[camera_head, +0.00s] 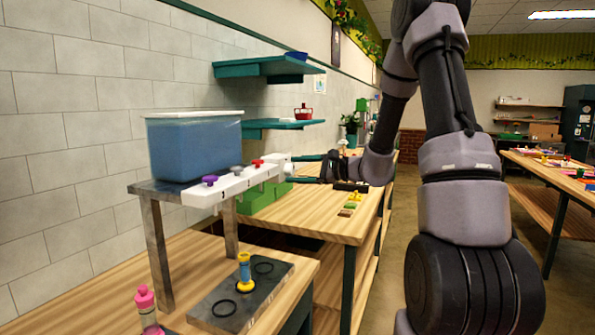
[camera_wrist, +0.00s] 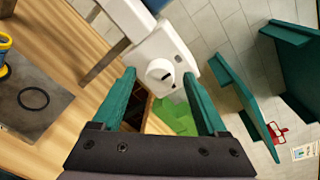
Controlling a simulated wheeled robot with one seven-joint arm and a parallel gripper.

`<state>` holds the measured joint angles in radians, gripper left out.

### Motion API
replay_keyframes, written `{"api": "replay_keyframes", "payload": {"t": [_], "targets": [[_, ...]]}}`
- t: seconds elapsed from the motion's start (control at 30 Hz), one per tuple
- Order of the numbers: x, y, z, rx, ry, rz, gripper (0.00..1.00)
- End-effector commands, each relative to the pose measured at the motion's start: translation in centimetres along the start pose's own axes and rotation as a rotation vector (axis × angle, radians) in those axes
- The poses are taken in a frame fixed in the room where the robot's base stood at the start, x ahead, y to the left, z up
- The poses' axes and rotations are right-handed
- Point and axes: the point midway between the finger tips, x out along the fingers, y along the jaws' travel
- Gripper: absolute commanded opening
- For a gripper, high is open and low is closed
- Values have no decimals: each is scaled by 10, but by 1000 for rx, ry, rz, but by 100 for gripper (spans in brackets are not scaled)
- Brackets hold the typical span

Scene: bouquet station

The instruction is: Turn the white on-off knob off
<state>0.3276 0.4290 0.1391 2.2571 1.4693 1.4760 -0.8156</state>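The white on-off knob (camera_wrist: 159,76) is a round dial on the white end box of the dispenser bar (camera_wrist: 168,50). A small dark mark sits just beside it. In the head view the end box (camera_head: 279,165) shows at the bar's right end, but I cannot make out the knob there. My gripper (camera_wrist: 158,80) is open, with one teal finger to each side of the knob and gaps between. Neither finger appears to touch it; how deep they reach is unclear. In the head view my gripper (camera_head: 307,168) is close to the end box.
The bar (camera_head: 232,184) carries purple (camera_head: 210,180), grey (camera_head: 236,171) and red (camera_head: 258,163) knobs below a blue-filled tank (camera_head: 193,150). A dark mat (camera_head: 215,310) bears a yellow-blue item (camera_head: 244,272). A pink bottle (camera_head: 146,308) stands left. Teal shelves (camera_head: 270,66) jut from the wall.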

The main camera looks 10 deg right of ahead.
Motion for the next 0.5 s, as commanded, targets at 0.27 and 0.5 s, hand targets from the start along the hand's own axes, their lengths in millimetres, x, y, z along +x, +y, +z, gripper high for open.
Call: {"api": "replay_keyframes", "payload": {"t": [0.27, 0.5], "targets": [[-19, -1, -1, -1, 3, -3, 76], [-68, -1, -1, 1, 3, -4, 76]]}}
